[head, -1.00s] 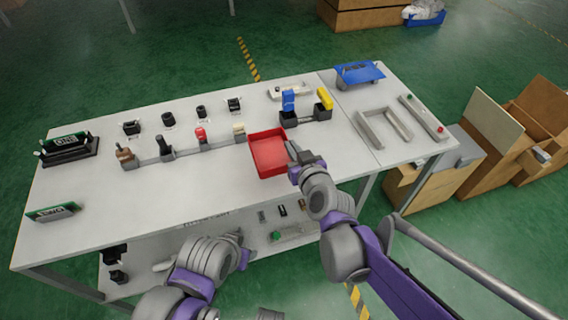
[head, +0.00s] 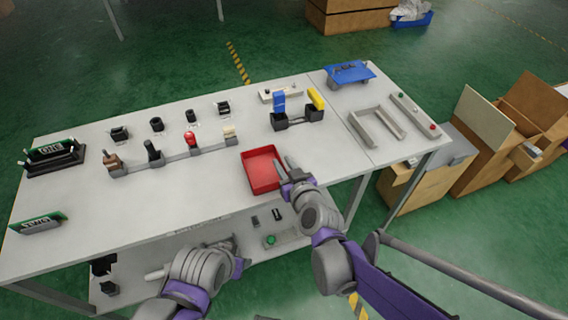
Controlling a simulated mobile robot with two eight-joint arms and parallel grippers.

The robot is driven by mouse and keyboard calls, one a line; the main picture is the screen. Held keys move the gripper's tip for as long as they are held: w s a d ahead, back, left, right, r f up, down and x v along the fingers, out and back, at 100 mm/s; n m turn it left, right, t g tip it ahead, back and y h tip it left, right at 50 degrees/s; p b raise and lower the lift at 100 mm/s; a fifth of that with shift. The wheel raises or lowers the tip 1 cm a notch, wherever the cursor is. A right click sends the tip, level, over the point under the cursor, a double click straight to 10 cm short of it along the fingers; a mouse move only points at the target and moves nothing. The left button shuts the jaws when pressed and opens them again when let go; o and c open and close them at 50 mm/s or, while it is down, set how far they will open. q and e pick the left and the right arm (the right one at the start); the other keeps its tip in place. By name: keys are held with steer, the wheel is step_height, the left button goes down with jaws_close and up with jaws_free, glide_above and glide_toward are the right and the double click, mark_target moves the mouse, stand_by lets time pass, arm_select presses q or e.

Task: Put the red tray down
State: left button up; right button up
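The red tray (head: 262,184) is an open shallow box near the front edge of the white table (head: 190,195), right of the lever row. It looks level and appears to rest on the tabletop. My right gripper (head: 287,164) is at the tray's right side. Its two fingers show apart, close to the right wall; whether they still touch it is hard to tell.
Several small levers, including a red-knobbed one (head: 190,140), stand left of the tray. Blue (head: 279,103) and yellow (head: 316,99) levers stand behind it. A grey U-shaped frame (head: 377,127) lies to the right.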

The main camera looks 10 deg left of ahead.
steer(key=shift+o, duration=0.2)
steer(key=shift+s+r, duration=0.1)
steer(key=shift+r, duration=0.15)
steer(key=p+v, duration=0.2)
steer(key=v, duration=0.9)
steer(key=shift+s+d, duration=0.25)
steer(key=shift+r, duration=0.1)
steer(key=s+d+f+m+g+h, duration=0.3)
steer(key=s+d, duration=0.4)
steer(key=d, duration=0.4)
steer(key=s+d+f+m+g+h, duration=0.3)
steer(key=s+d, duration=0.5)
steer(key=d, duration=0.4)
step_height(320, 180, down, 3)
steer(key=shift+d+r+m+g+h, duration=0.1)
steer(key=shift+d+m+g+h, duration=0.25)
steer(key=shift+g+h, duration=0.55)
steer(key=shift+s+a, duration=0.1)
